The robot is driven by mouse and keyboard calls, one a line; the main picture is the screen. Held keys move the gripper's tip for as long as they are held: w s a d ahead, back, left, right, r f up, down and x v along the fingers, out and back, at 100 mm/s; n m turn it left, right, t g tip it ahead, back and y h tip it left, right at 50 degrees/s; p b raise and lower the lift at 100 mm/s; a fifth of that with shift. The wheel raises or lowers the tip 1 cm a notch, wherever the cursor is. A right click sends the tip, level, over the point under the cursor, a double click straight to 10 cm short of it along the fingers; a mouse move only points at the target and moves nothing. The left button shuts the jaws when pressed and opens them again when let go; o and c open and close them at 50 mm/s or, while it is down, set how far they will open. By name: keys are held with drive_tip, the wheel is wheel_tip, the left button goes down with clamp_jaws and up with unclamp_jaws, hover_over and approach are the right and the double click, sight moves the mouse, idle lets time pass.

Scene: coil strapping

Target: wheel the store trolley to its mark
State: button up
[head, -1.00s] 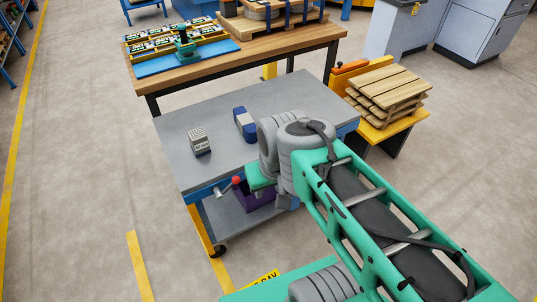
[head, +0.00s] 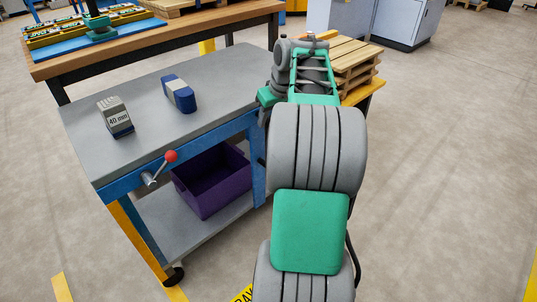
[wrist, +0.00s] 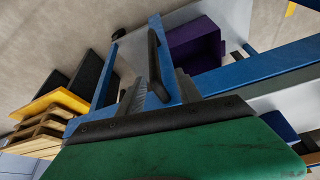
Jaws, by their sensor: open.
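The store trolley (head: 200,127) stands in the head view at left, with a grey top, blue frame and lower shelf. A lever with a red knob (head: 171,156) sits on its front side. In the wrist view, a dark upright bar (wrist: 157,62) on the trolley's blue frame (wrist: 240,75) lies between the fingers of my gripper (wrist: 160,92). The gripper is open; I cannot tell whether a finger touches the bar. In the head view my arm hides most of the gripper at the trolley's right end. Yellow floor marking with lettering (head: 243,295) shows partly at the bottom.
A 40 mm block (head: 116,118) and a blue-grey block (head: 180,95) sit on the trolley top. A purple bin (head: 211,181) is on its lower shelf. A wooden bench (head: 160,48) stands close behind; stacked pallets (head: 352,62) are at right. Floor at far right is clear.

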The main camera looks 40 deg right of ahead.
drive_tip(key=d+b+x, duration=0.1)
drive_tip(key=b+x, duration=0.1)
drive_tip(key=x, duration=0.6)
drive_tip(key=shift+b, duration=0.35)
drive_tip(key=shift+s+d, duration=0.1)
clamp_jaws()
idle(0.9)
